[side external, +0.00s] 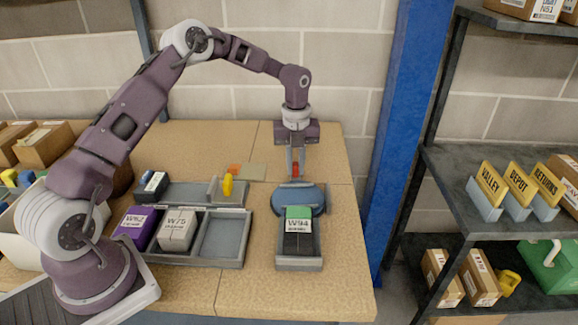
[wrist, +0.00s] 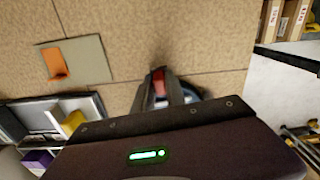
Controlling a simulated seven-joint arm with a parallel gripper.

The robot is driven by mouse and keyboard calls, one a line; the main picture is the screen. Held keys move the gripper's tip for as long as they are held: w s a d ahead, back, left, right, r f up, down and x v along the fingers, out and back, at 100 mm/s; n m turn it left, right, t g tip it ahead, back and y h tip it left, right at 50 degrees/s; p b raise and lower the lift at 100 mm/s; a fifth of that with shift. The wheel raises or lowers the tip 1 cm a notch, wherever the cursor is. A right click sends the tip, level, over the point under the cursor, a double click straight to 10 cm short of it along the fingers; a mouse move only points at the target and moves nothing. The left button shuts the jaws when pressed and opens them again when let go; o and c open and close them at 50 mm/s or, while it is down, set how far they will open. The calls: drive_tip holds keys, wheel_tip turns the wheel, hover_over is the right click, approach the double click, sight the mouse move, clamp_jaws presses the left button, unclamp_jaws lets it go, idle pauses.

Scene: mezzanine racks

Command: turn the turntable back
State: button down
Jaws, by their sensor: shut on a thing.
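The turntable (side external: 314,198) is a round blue disc on the right part of the table. A grey tray (side external: 299,264) extends from it toward the front, holding a box (side external: 299,222) with a green top and a label reading W94. My gripper (side external: 295,172) is above the disc's back part, pointing down, shut on a small red knob (side external: 295,168). The red knob also shows between the fingers in the wrist view (wrist: 159,83). There, my gripper's body hides most of the turntable (wrist: 190,92). How the knob joins the disc is hidden by the fingers.
Left of the turntable stands a grey divided tray (side external: 200,263) with a purple box (side external: 135,224), a grey W75 box (side external: 177,229) and an empty compartment. A blue post (side external: 394,140) and shelves (side external: 500,185) are right.

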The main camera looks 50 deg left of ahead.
drive_tip(key=shift+w+d+m, duration=0.35)
drive_tip(key=shift+w+m, duration=0.05)
drive_tip(key=shift+m, duration=0.2)
drive_tip(key=c, duration=1.4)
unclamp_jaws()
drive_tip(key=shift+o, duration=0.2)
wheel_tip(320, 180, up, 7)
drive_tip(key=shift+d+r, duration=0.1)
drive_tip(key=shift+r, duration=0.1)
